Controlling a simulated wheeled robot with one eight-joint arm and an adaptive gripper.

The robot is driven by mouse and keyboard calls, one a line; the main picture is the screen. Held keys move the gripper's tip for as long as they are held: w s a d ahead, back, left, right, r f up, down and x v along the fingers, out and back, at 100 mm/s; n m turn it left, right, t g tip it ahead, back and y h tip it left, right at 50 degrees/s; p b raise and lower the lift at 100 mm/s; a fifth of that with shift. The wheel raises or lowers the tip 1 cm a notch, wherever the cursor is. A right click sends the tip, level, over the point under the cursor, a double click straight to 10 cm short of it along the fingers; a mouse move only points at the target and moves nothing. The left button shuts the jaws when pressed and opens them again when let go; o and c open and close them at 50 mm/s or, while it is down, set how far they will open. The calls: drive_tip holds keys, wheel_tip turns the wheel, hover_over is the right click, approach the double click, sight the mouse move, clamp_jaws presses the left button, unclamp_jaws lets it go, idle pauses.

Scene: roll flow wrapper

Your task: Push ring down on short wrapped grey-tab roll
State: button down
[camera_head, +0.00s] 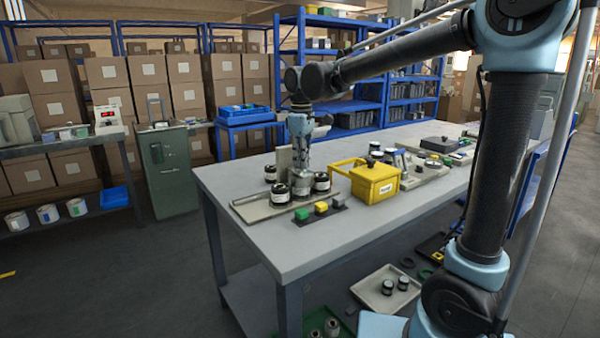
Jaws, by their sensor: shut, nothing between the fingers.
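My gripper (302,189) is shut and empty, pointing down among several dark-topped rolls with white labels on a shallow beige tray (248,212). One roll (281,194) stands front left of it, another (321,182) to its right, and a third (270,173) behind on the left. The fingertips are low, close to the tops of the rolls; I cannot tell whether they touch one. The rolls are too small here to tell which is short, wrapped or grey-tabbed. No separate ring can be made out at the gripper.
A dark strip with grey, yellow and green blocks (321,207) lies in front of the tray. A yellow box (375,182) stands to the right. More equipment (440,144) fills the far right of the grey table (280,242). Its front left is clear.

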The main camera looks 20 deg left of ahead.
wheel_tip(320, 180, up, 8)
drive_tip(key=shift+f, duration=0.2)
idle(0.6)
drive_tip(key=shift+d, duration=0.1)
drive_tip(key=s+d+f+m, duration=0.1)
drive_tip(key=d+f+m, duration=0.3)
drive_tip(key=d, duration=0.9)
drive_tip(key=s+d+f+m, duration=0.1)
drive_tip(key=d+f+m, duration=0.2)
drive_tip(key=d, duration=1)
drive_tip(key=s+d+f+m+t, duration=0.1)
drive_tip(key=s+d+f+m, duration=0.3)
drive_tip(key=s+d+f, duration=0.2)
drive_tip(key=s+d+f+m+t, duration=0.1)
drive_tip(key=s+d+f+m, duration=0.3)
drive_tip(key=s+d+f, duration=0.3)
drive_tip(key=d+f, duration=0.3)
drive_tip(key=f, duration=0.2)
drive_tip(key=shift+s+d+f+m, duration=0.25)
drive_tip(key=shift+m, duration=0.15)
